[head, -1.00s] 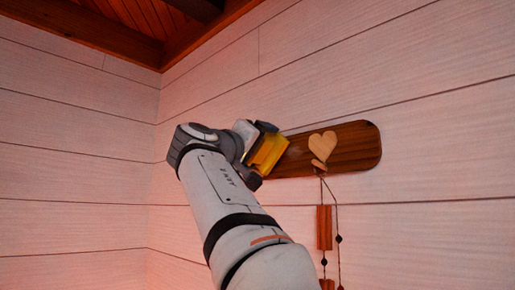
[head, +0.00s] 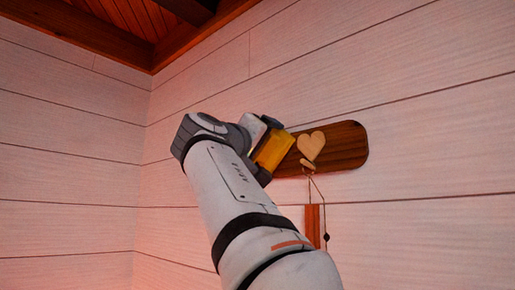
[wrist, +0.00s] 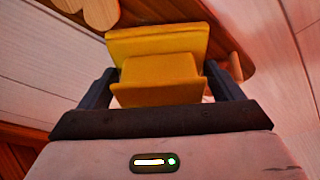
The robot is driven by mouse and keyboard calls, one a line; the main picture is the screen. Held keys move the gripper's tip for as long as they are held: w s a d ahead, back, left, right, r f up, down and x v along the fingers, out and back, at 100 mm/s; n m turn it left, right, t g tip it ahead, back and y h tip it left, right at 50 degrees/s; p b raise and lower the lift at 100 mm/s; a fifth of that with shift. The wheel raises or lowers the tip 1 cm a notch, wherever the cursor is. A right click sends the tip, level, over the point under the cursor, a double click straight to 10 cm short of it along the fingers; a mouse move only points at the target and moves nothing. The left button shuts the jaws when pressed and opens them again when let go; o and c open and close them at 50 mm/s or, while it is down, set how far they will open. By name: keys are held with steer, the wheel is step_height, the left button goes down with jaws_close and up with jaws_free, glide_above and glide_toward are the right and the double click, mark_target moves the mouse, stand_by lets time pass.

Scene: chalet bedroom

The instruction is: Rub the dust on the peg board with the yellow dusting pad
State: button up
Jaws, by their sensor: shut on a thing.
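The peg board (head: 345,147) is a dark wooden plank with rounded ends on the white plank wall. A pale wooden heart (head: 311,146) and a peg are on it. My gripper (head: 262,140) is shut on the yellow dusting pad (head: 273,150), which is at the board's left part and hides that end. In the wrist view the pad (wrist: 158,78) sits between the two dark fingers, with the board (wrist: 150,12) close behind it. I cannot tell whether the pad touches the board. No dust can be made out clearly.
A hanging ornament (head: 313,225) of wooden pieces and beads on a cord hangs below the board's peg, right of my arm. The wall (head: 430,130) to the right is bare. A wooden ceiling (head: 110,25) is at the upper left.

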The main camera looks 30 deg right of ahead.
mark_target(281, 142)
steer(key=shift+s+d+b, duration=0.25)
steer(key=shift+s+d, duration=0.15)
steer(key=shift+s, duration=0.45)
steer(key=shift+s+d+b, duration=0.2)
steer(key=shift+s+d, duration=0.2)
steer(key=shift+s, duration=0.4)
steer(key=w+a+p, duration=0.2)
steer(key=w, duration=0.5)
steer(key=shift+w, duration=0.4)
steer(key=s+a, duration=0.2)
steer(key=a, duration=0.3)
steer(key=shift+a+b, duration=0.4)
steer(key=a, duration=0.1)
steer(key=s+a, duration=0.1)
steer(key=shift+a, duration=0.35)
